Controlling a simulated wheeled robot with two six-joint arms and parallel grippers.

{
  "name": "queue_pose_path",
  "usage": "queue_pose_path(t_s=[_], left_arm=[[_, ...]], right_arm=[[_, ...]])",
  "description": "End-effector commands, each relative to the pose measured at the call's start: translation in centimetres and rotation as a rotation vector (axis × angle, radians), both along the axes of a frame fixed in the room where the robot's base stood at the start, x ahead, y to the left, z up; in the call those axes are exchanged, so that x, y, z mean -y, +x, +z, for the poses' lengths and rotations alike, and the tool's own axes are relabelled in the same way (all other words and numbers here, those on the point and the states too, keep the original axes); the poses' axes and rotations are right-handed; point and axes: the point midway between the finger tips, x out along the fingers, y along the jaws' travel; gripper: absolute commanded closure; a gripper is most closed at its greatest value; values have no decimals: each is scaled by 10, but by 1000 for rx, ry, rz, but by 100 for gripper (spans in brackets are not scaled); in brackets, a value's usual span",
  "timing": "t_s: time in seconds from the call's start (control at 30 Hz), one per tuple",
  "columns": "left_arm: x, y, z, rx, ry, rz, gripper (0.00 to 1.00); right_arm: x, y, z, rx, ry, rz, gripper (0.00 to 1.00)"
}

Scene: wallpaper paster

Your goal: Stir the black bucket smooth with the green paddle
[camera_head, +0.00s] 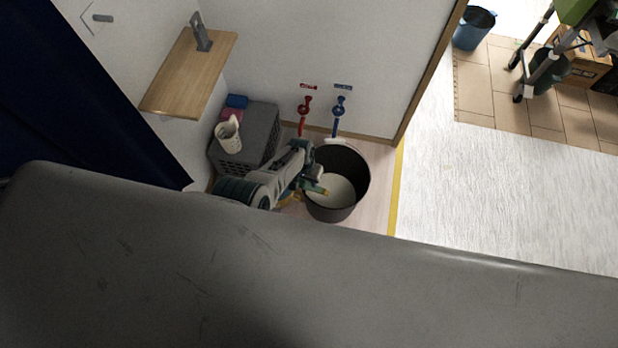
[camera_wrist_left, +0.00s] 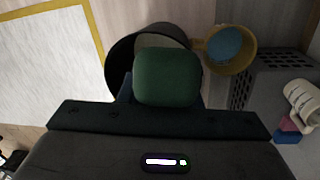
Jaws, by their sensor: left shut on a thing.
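The black bucket (camera_head: 358,183) stands upright on the floor and holds pale, whitish paste (camera_head: 338,188). My left gripper (camera_head: 312,184) is at the bucket's left rim, reaching over its opening. It is shut on the green paddle (camera_wrist_left: 168,77), whose rounded green end fills the middle of the left wrist view. The rest of the paddle is hidden, so I cannot tell how deep it sits in the paste. The black bucket (camera_wrist_left: 118,62) also shows behind the green end in the wrist view. My right gripper is not in view.
A yellow bucket with blue contents (camera_wrist_left: 228,47) stands beside the black one. A grey crate (camera_head: 262,135) with a cream jug (camera_head: 229,137) is at the left. Red (camera_head: 304,110) and blue taps (camera_head: 339,112) are on the wall behind. A wooden shelf (camera_head: 188,75) juts out.

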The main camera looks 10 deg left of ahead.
Motion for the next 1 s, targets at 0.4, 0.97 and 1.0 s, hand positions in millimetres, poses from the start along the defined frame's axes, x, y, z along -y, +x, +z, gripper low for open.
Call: queue_pose_path(t_s=[0.4, 0.97, 1.0], left_arm=[[0, 0, -1, 0, 0, 0, 98], [0, 0, 41, 0, 0, 0, 98], [0, 0, 45, 0, 0, 0, 98]], right_arm=[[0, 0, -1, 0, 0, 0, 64], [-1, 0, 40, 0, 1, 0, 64], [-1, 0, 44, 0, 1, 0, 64]])
